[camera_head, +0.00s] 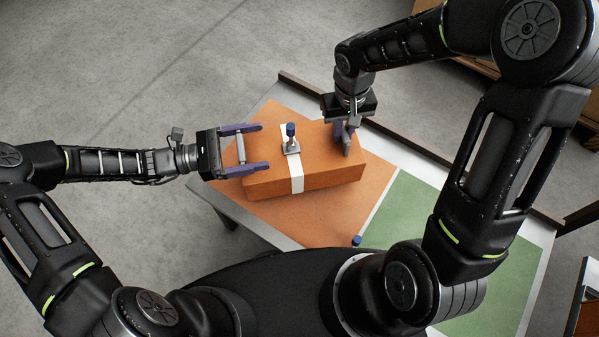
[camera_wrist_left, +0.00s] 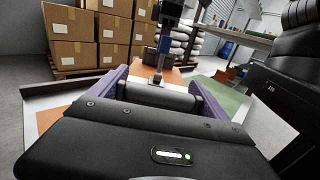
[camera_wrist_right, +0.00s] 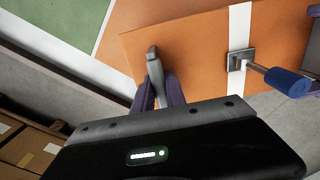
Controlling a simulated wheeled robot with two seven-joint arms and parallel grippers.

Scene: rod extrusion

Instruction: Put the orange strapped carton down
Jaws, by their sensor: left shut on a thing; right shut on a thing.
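The orange strapped carton (camera_head: 322,176) has a white strap across its middle and a grey fitting with a blue-topped peg (camera_head: 291,131) on top. My left gripper (camera_head: 250,148) is at the carton's left end, its purple fingers apart with a grey bar (camera_wrist_left: 158,96) across between them. My right gripper (camera_head: 345,136) comes from above at the carton's right end, shut on a grey upright piece (camera_wrist_right: 153,72). The carton is over the orange area (camera_head: 330,218) of the table; I cannot tell whether it touches it.
A green area (camera_head: 405,215) lies to the right of the orange one, past a pale line. Another blue knob (camera_head: 356,241) shows near the front edge. Stacked brown boxes (camera_wrist_left: 72,37) stand beyond the table in the left wrist view. Grey floor is open at left.

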